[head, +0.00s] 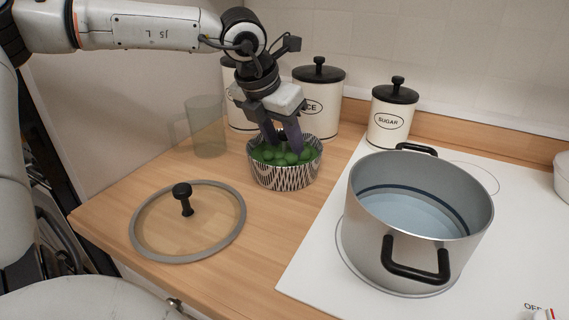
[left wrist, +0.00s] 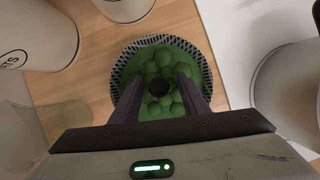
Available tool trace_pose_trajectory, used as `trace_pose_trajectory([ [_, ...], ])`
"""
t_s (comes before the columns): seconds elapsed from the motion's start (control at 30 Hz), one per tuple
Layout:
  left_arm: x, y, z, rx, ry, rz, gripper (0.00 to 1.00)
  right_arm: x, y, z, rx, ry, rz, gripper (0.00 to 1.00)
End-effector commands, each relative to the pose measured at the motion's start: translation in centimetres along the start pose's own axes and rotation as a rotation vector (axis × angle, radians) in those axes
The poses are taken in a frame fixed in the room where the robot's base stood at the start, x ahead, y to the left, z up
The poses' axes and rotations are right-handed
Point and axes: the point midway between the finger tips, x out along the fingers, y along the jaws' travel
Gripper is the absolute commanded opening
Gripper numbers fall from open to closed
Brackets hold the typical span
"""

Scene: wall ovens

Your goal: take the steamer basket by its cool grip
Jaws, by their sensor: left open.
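The steamer basket (head: 284,178), with a black-and-white patterned wall, stands on the wooden counter and holds several green round pieces. It also shows in the left wrist view, where its rim (left wrist: 160,40) rings the green food. A small dark round knob (left wrist: 159,88), seemingly its grip, shows at the middle of the food. My left gripper (head: 284,138) points down over the basket, open, with its fingertips low at the food. In the left wrist view the fingers lie on either side of the knob, apart from it. The knob is hidden in the head view. My right gripper is not in view.
A steel pot (head: 375,225) with water and black handles stands on the white hob at right. A glass lid (head: 160,228) with a black knob lies at front left. Canisters (head: 392,115) stand behind, and a clear glass (head: 206,130) stands left of the basket.

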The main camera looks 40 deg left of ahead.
Motion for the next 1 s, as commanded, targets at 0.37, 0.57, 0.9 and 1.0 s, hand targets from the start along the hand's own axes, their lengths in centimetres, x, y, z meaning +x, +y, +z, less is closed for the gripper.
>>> trace_pose_trajectory([
  [0.37,0.0,0.0,0.0,-0.001,0.0,0.0,0.0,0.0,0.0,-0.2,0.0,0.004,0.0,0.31],
  [0.57,-0.1,0.0,0.1,0.0,-0.002,0.0,0.0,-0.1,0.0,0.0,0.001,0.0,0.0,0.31],
  [0.9,-0.6,0.0,0.4,-0.001,-0.004,0.001,0.0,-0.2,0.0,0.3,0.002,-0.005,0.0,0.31],
  [1.0,-1.1,0.0,0.6,-0.001,-0.004,0.001,0.0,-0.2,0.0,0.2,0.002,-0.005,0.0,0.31],
])
